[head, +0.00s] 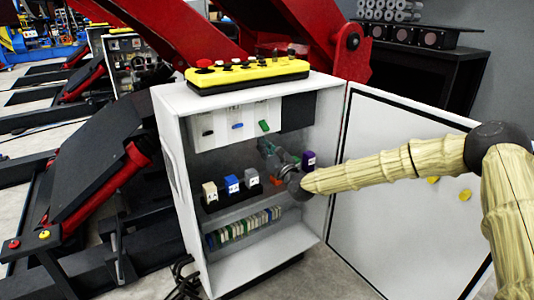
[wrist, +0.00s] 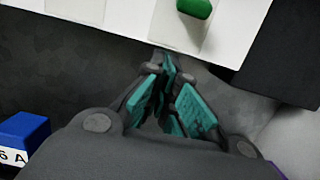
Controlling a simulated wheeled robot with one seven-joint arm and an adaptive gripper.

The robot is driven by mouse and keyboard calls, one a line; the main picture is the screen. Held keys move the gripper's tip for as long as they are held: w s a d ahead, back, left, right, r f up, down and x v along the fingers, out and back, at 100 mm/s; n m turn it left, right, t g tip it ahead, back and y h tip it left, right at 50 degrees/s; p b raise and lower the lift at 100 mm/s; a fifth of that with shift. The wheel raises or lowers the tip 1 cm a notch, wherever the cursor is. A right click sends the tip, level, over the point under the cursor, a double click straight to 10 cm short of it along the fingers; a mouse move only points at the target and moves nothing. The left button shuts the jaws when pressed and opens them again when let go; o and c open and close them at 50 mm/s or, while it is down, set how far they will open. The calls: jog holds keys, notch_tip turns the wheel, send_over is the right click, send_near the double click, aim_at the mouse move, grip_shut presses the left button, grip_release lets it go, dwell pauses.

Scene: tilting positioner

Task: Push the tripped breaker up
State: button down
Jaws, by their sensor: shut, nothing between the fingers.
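A white breaker panel (head: 222,133) sits high inside the open cabinet. It bears a black lever (head: 207,133), a blue lever (head: 237,126) and a green lever (head: 264,126). The green lever (wrist: 194,7) also shows at the top edge of the wrist view. I cannot tell for certain which lever is tripped. My gripper (head: 264,146) is inside the cabinet, just below the green lever. In the wrist view my gripper (wrist: 165,75) is shut and empty, its teal fingertips near the panel's lower edge. I cannot tell whether they touch it.
Labelled blocks, beige (head: 210,192), blue (head: 232,184) and pale grey (head: 251,175), stand on a rail below. A purple block (head: 309,158) is right of my gripper. Terminals (head: 243,227) line the bottom.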

aim_at(260, 135)
jog(key=shift+s+d+r, duration=0.25)
jog(key=shift+s+r, duration=0.15)
jog(key=shift+r, duration=0.4)
jog(key=shift+s+d+r, duration=0.2)
jog(key=shift+s+r, duration=0.15)
jog(key=shift+r, duration=0.4)
jog(key=shift+d+r, duration=0.2)
